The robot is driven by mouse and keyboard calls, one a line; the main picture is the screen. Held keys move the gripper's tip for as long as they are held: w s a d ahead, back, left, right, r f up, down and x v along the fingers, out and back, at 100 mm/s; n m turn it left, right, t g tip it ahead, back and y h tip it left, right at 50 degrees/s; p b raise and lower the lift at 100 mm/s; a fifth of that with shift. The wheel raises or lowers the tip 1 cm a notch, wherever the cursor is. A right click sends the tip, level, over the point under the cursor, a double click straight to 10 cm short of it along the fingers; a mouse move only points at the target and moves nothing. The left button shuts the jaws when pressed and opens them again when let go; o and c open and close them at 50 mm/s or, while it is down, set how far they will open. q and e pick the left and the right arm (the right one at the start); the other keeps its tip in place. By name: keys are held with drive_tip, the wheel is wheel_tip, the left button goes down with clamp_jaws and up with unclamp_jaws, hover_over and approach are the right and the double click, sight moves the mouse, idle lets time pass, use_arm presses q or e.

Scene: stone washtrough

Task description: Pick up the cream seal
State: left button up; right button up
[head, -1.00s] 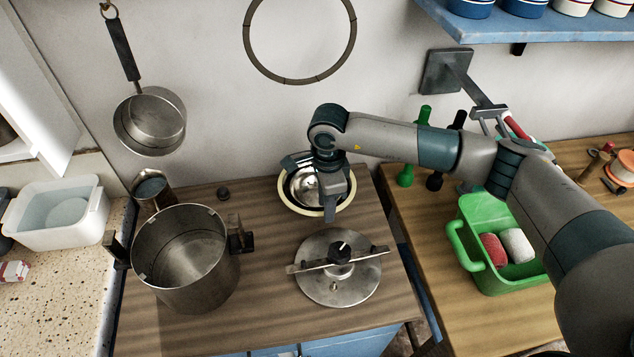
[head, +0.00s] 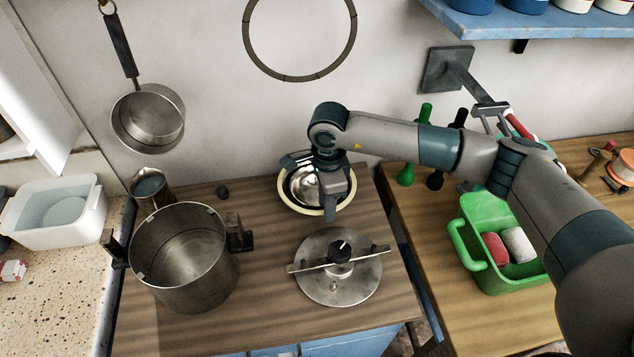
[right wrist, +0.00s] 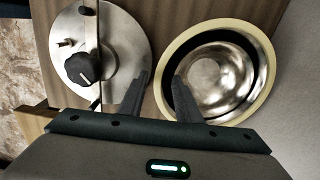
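The cream seal (head: 297,208) is a pale ring around a shiny metal bowl (head: 303,186) on the brown wooden counter. In the right wrist view the seal (right wrist: 215,24) circles a black band and the bowl (right wrist: 205,72). My right gripper (head: 329,212) is over the near right side of the seal and hides part of it. In the right wrist view its fingers (right wrist: 162,75) are apart, one outside the seal's edge and one over the inside. Whether either finger touches the seal cannot be told. My left gripper is not in view.
A metal lid with a black knob (head: 340,252) lies close in front of the bowl. A tall steel pot (head: 180,262) stands to the left. A green tub (head: 488,272) sits on the right-hand counter. A pan (head: 148,118) and a large ring (head: 246,42) hang on the wall.

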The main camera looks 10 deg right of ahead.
idle(0.3)
drive_tip(key=shift+c, duration=0.7)
clamp_jaws()
